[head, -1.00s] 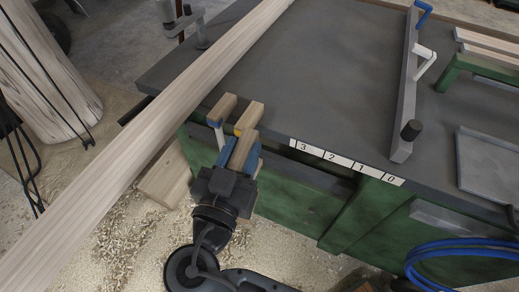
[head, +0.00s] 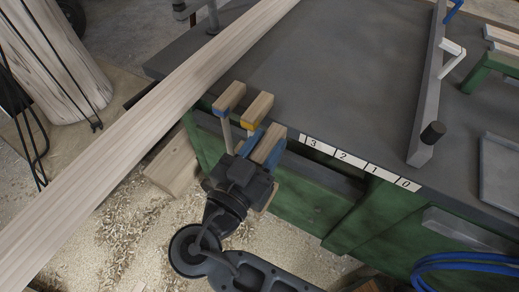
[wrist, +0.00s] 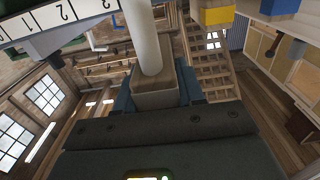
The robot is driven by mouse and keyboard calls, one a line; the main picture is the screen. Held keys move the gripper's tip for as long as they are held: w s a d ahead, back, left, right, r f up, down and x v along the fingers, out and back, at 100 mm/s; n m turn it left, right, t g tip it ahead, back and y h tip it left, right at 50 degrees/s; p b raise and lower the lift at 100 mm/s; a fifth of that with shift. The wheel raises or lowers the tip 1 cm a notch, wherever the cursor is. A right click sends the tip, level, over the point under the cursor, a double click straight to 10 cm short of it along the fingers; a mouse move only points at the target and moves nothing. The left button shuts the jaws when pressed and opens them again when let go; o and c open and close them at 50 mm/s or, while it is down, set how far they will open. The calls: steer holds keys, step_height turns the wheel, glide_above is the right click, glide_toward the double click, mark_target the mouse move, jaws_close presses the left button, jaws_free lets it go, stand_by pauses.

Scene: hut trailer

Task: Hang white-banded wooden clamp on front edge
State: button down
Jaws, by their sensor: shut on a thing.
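My gripper (head: 261,156) is shut on a wooden clamp (head: 270,143), just in front of the bench's front edge. In the wrist view, my gripper's blue fingers (wrist: 155,92) grip a wooden block (wrist: 153,99), and a white bar (wrist: 143,38) rises from it. I cannot tell whether the held clamp touches the edge. A blue-banded clamp (head: 230,96) and a yellow-banded clamp (head: 258,108) hang on the edge just left of and beyond it. Their ends also show in the wrist view, yellow (wrist: 216,13) and blue (wrist: 280,7). The dark bench top (head: 330,80) has a green base.
A number strip (head: 360,163) marked 3 to 0 lies on the edge to the right. A long pale board (head: 130,133) crosses the bench's left end. A grey bar with a black knob (head: 428,100) and a tray (head: 500,170) lie farther right. Blue hose (head: 465,265) hangs below.

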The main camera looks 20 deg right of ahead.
mark_target(274, 139)
steer(key=shift+w+d+f, duration=0.4)
steer(key=shift+d, duration=0.2)
steer(key=shift+w+d+f, duration=0.35)
steer(key=shift+w+d, duration=0.05)
steer(key=shift+d, duration=0.15)
steer(key=shift+w+d, duration=0.2)
steer(key=shift+d, duration=0.05)
steer(key=shift+p+x, duration=0.75)
steer(key=shift+x, duration=2.15)
steer(key=shift+f+b, duration=0.5)
steer(key=shift+b, duration=0.2)
steer(key=c, duration=0.6)
jaws_free()
